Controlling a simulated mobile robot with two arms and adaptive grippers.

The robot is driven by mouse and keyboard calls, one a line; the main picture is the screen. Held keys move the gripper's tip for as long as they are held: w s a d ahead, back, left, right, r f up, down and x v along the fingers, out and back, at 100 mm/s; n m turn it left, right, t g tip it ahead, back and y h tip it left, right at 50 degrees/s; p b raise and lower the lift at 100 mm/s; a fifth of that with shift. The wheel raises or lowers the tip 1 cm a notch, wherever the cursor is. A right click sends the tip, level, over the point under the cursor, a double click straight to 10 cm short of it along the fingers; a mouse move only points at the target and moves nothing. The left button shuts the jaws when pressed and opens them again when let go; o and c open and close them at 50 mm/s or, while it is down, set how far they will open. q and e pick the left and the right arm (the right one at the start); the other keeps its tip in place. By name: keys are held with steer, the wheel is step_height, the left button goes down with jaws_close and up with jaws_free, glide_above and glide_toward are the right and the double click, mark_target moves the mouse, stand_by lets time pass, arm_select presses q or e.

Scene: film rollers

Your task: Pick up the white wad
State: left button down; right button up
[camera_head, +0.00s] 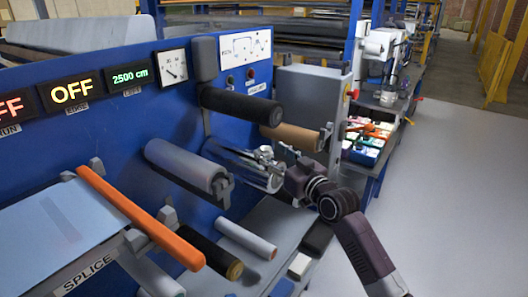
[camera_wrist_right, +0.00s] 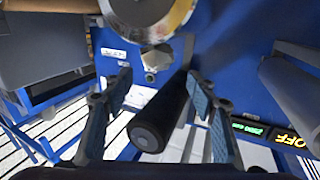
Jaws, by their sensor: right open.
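I cannot identify the white wad with certainty. A small whitish block (camera_head: 299,265) lies low beside the machine in the head view, but its kind is unclear. My right gripper (camera_head: 268,158) is in front of the blue panel, by the shiny clear-silver roller (camera_head: 237,165). In the right wrist view its two fingers (camera_wrist_right: 158,80) are spread, with nothing held between them. A black roller (camera_wrist_right: 160,112) shows between the fingers there; I cannot tell its distance. My left gripper is not in view.
A black roller (camera_head: 241,105), brown roller (camera_head: 292,136) and grey roller (camera_head: 184,164) stick out of the blue panel (camera_head: 140,105). An orange bar (camera_head: 140,217) crosses the splice table (camera_head: 60,225). Bins of coloured items (camera_head: 370,137) stand behind. Grey floor (camera_head: 450,190) is clear at right.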

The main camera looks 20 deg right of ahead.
mark_target(267, 147)
steer(key=x, duration=0.1)
steer(key=p+x, duration=0.1)
steer(key=x, duration=0.2)
steer(key=shift+d+r+p, duration=0.15)
steer(key=shift+d+p, duration=0.15)
steer(key=shift+p, duration=0.1)
steer(key=shift+w+a, duration=0.25)
steer(key=shift+w, duration=0.4)
steer(key=c, duration=0.9)
